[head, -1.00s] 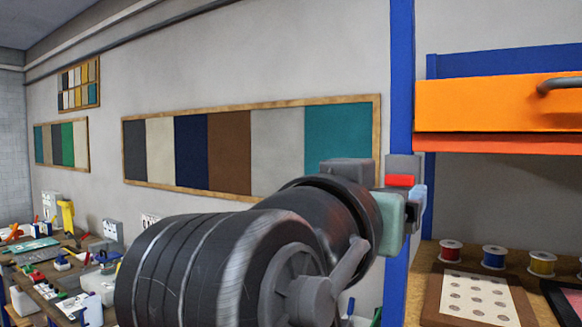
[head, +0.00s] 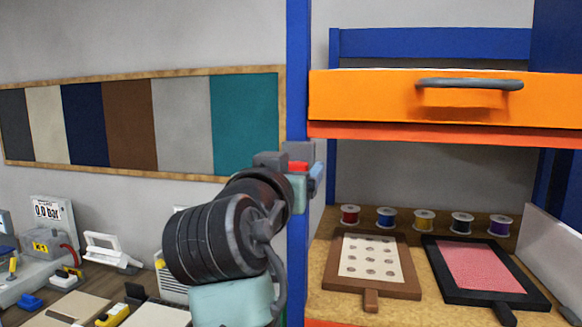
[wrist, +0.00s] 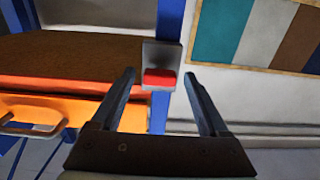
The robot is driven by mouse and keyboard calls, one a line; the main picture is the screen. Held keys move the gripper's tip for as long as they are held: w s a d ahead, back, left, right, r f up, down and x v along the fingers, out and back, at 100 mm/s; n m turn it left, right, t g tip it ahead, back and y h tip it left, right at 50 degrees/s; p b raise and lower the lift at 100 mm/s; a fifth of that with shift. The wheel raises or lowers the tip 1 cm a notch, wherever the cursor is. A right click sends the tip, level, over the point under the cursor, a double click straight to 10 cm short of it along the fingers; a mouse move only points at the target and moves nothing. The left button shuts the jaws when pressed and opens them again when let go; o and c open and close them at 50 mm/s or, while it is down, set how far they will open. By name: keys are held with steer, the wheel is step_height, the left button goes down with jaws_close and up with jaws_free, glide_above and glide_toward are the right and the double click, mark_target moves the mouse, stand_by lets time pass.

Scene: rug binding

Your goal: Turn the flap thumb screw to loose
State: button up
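My gripper (wrist: 160,76) points away from the wrist camera, its two dark fingers apart with nothing between the tips. Beyond them, a grey block with a red part (wrist: 158,80) shows in front of the blue post, apart from the fingers as far as I can tell. In the head view my arm covers most of my gripper, and the red part (head: 298,165) shows just past it at the post. I cannot make out a flap or a thumb screw in either view.
The blue post (head: 297,60) stands close to my gripper. An orange drawer (head: 360,97) juts out at right above a shelf with thread spools (head: 424,220) and two framed panels (head: 372,262). A cluttered bench with a gauge device (head: 47,225) is at lower left.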

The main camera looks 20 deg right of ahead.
jaws_close()
stand_by(0.3)
steer(key=n, duration=0.5)
steer(key=shift+n, duration=0.3)
steer(key=n, duration=0.5)
steer(key=shift+r+n+p, duration=0.1)
steer(key=shift+n+p, duration=0.2)
steer(key=shift+p, duration=0.1)
steer(key=n+p, duration=0.1)
steer(key=n, duration=0.4)
steer(key=n+p, duration=0.1)
steer(key=n, duration=0.4)
steer(key=shift+a, duration=0.1)
